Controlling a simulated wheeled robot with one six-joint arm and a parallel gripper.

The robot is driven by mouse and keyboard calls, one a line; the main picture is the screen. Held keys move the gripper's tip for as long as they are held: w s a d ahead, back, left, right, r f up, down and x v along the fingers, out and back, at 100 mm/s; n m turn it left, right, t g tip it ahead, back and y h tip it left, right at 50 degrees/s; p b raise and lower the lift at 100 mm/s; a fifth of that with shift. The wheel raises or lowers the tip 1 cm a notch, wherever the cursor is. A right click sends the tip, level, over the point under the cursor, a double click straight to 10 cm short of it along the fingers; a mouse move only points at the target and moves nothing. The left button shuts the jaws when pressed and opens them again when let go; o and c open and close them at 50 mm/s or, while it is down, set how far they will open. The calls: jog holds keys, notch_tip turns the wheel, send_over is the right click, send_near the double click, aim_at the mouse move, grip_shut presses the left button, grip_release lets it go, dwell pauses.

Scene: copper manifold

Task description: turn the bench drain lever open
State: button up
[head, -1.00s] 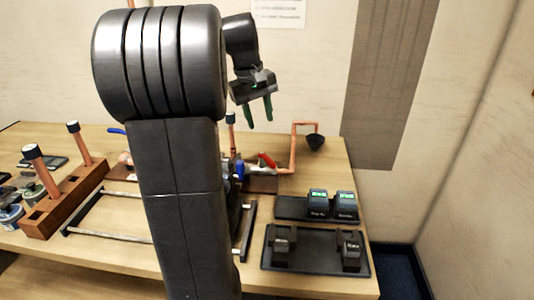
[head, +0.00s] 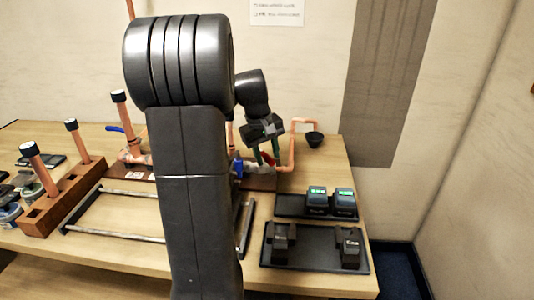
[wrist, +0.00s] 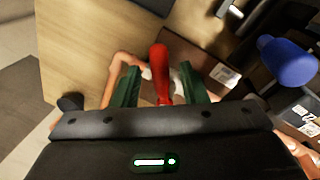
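A red lever (wrist: 159,62) sits on a valve in the copper pipe run at the back right of the bench; I take it for the drain lever. It also shows in the head view (head: 267,158), partly hidden by my gripper. My gripper (head: 266,155) points down at it. In the wrist view my gripper (wrist: 160,80) is open, with one green finger on each side of the red lever and visible gaps between. I cannot tell whether the fingertips are low enough to touch it.
A blue handle (wrist: 288,62) stands right of the red lever in the wrist view. A copper pipe (head: 292,150) rises beside my gripper to a dark funnel (head: 314,139). Another blue lever (head: 115,128) is at the back left. Black trays (head: 318,262) lie at the front right.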

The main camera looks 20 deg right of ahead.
grip_shut()
jog(key=shift+d, duration=0.1)
jog(key=shift+w+d+n+t+y+p, duration=0.25)
jog(key=shift+w+d+n+p, duration=0.45)
jog(key=shift+n, duration=1.25)
jog(key=shift+w+d+n+t+y+p, duration=0.15)
jog(key=shift+w+d+n+t+p, duration=0.15)
jog(key=shift+d+n+p, duration=1.25)
jog(key=shift+w+d+n+t+y+p, duration=0.2)
jog(key=shift+w+n+t+p, duration=0.35)
jog(key=shift+n, duration=1.85)
